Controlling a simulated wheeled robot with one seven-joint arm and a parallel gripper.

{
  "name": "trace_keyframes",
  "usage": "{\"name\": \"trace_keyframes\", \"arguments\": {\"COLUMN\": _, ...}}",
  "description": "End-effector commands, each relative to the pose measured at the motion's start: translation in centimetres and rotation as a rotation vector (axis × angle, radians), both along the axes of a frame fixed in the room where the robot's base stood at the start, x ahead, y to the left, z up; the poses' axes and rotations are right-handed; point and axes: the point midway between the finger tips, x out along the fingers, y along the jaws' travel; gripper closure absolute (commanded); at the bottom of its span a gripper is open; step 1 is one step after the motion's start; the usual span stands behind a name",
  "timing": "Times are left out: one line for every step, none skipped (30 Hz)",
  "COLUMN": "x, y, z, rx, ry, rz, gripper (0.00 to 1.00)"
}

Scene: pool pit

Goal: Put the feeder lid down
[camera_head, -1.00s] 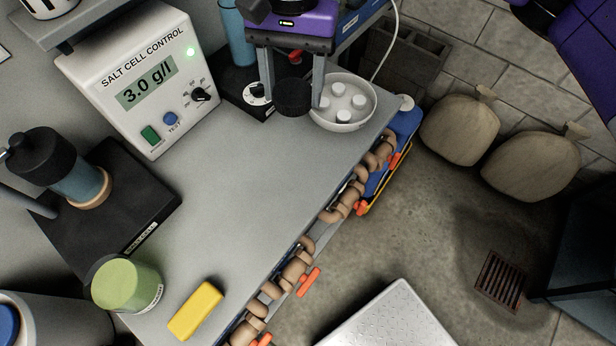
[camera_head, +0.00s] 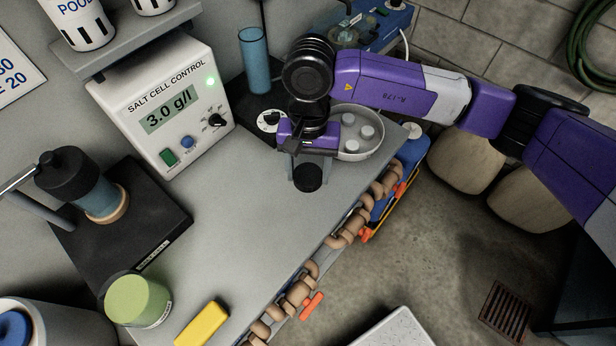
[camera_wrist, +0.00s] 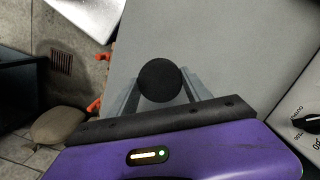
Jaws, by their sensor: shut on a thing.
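The feeder lid (camera_head: 308,178) is a small round black cap. My gripper (camera_head: 308,172) is shut on it, with a grey finger on either side, over the far end of the grey bench. In the wrist view the black lid (camera_wrist: 160,80) sits between the two fingertips of my gripper (camera_wrist: 160,88), with bare bench beyond it. The head view looks down from above, so I cannot tell whether the lid touches the bench.
A white bowl (camera_head: 372,143) with round white pieces stands right of my gripper. A blue tube (camera_head: 255,62) on a black base, the salt cell control box (camera_head: 165,105), a green-lidded jar (camera_head: 138,299) and a yellow block (camera_head: 202,324) stand around. The bench middle is clear.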

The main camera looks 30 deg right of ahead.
Motion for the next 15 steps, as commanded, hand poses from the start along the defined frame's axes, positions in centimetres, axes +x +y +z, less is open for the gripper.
{"name": "trace_keyframes", "arguments": {"x": 0.0, "y": 0.0, "z": -0.3, "rx": 0.001, "ry": 0.001, "rz": -0.001, "gripper": 0.83}}
{"name": "trace_keyframes", "arguments": {"x": 0.0, "y": 0.0, "z": -0.5, "rx": 0.0, "ry": 0.0, "rz": -0.001, "gripper": 0.83}}
{"name": "trace_keyframes", "arguments": {"x": 0.0, "y": 0.0, "z": -0.7, "rx": 0.0, "ry": 0.0, "rz": -0.001, "gripper": 0.83}}
{"name": "trace_keyframes", "arguments": {"x": 0.0, "y": 0.0, "z": -0.8, "rx": 0.001, "ry": 0.001, "rz": -0.001, "gripper": 0.83}}
{"name": "trace_keyframes", "arguments": {"x": 0.0, "y": 0.0, "z": -1.0, "rx": 0.001, "ry": 0.001, "rz": -0.001, "gripper": 0.83}}
{"name": "trace_keyframes", "arguments": {"x": 0.0, "y": 0.0, "z": -1.3, "rx": 0.001, "ry": 0.002, "rz": 0.0, "gripper": 0.83}}
{"name": "trace_keyframes", "arguments": {"x": -0.1, "y": 0.0, "z": -1.6, "rx": 0.001, "ry": 0.001, "rz": 0.0, "gripper": 0.83}}
{"name": "trace_keyframes", "arguments": {"x": -0.1, "y": 0.1, "z": -2.0, "rx": 0.002, "ry": 0.001, "rz": -0.001, "gripper": 0.83}}
{"name": "trace_keyframes", "arguments": {"x": -0.1, "y": 0.1, "z": -2.6, "rx": 0.003, "ry": 0.003, "rz": -0.002, "gripper": 0.83}}
{"name": "trace_keyframes", "arguments": {"x": 0.0, "y": 0.0, "z": -3.0, "rx": 0.002, "ry": 0.002, "rz": -0.003, "gripper": 0.83}}
{"name": "trace_keyframes", "arguments": {"x": -0.1, "y": 0.1, "z": -3.4, "rx": 0.002, "ry": 0.003, "rz": -0.002, "gripper": 0.83}}
{"name": "trace_keyframes", "arguments": {"x": -0.1, "y": 0.1, "z": -3.9, "rx": 0.002, "ry": 0.002, "rz": -0.001, "gripper": 0.83}}
{"name": "trace_keyframes", "arguments": {"x": -0.1, "y": 0.0, "z": -4.2, "rx": 0.001, "ry": 0.001, "rz": -0.001, "gripper": 0.83}}
{"name": "trace_keyframes", "arguments": {"x": 0.0, "y": 0.0, "z": -4.4, "rx": 0.0, "ry": 0.001, "rz": -0.001, "gripper": 0.83}}
{"name": "trace_keyframes", "arguments": {"x": 0.0, "y": 0.0, "z": -4.5, "rx": 0.0, "ry": 0.0, "rz": 0.0, "gripper": 0.83}}
